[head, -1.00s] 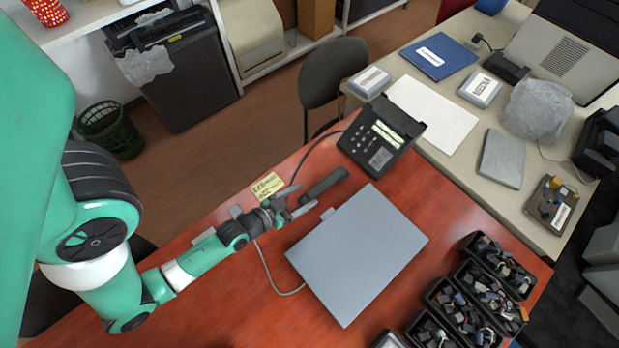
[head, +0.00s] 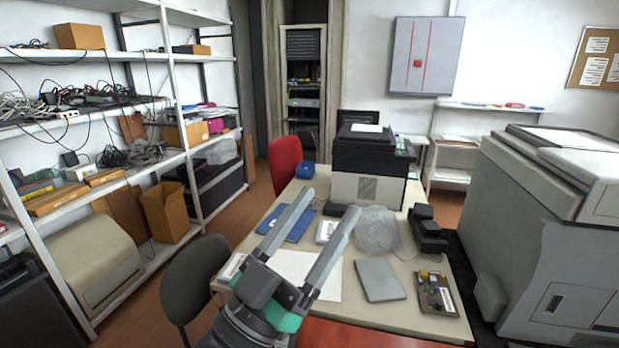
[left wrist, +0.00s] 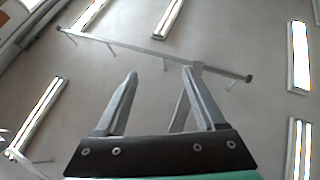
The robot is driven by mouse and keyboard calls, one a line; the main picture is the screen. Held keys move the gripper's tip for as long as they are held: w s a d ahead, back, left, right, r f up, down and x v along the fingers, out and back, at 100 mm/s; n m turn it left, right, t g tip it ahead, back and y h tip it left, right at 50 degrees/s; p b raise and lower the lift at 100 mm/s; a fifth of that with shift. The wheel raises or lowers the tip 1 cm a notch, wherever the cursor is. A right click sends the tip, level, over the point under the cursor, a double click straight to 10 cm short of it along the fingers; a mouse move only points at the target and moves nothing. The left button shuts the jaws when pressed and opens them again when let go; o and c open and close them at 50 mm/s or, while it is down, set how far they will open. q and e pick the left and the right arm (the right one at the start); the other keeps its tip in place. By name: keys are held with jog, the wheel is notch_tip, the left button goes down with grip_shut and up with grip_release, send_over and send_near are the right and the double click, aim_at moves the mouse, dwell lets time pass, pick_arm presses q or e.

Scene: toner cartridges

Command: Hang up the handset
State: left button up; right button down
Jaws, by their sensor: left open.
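My left gripper (head: 328,203) is raised close in front of the head camera, its two long grey fingers pointing up and apart with nothing between them. It also shows in the left wrist view (left wrist: 160,72), open and empty against the ceiling. The handset and its phone base on the red desk are out of both current views. Only a strip of the red desk (head: 370,334) shows at the bottom of the head view. My right gripper is not in view.
A beige desk (head: 343,279) holds a blue folder (head: 286,223), a crumpled plastic bag (head: 376,231), a grey flat case (head: 380,279) and a black printer (head: 370,165). A dark chair (head: 196,283) stands at left. A large copier (head: 550,225) stands at right. Ceiling lamps (left wrist: 300,55) fill the wrist view.

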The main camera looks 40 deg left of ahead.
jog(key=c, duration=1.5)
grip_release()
pick_arm(q)
jog(key=s+d+r+t+h, duration=0.1)
jog(key=s+d+r, duration=0.1)
jog(key=r, duration=0.3)
jog(key=s+d+r+t+h, duration=0.1)
jog(key=s+d+r, duration=0.1)
jog(key=s+r, duration=0.2)
notch_tip(320, 180, up, 2)
jog(key=shift+r+m+t, duration=0.15)
jog(key=shift+m+t, duration=0.15)
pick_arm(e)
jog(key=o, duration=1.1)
pick_arm(q)
jog(key=shift+s, duration=0.1)
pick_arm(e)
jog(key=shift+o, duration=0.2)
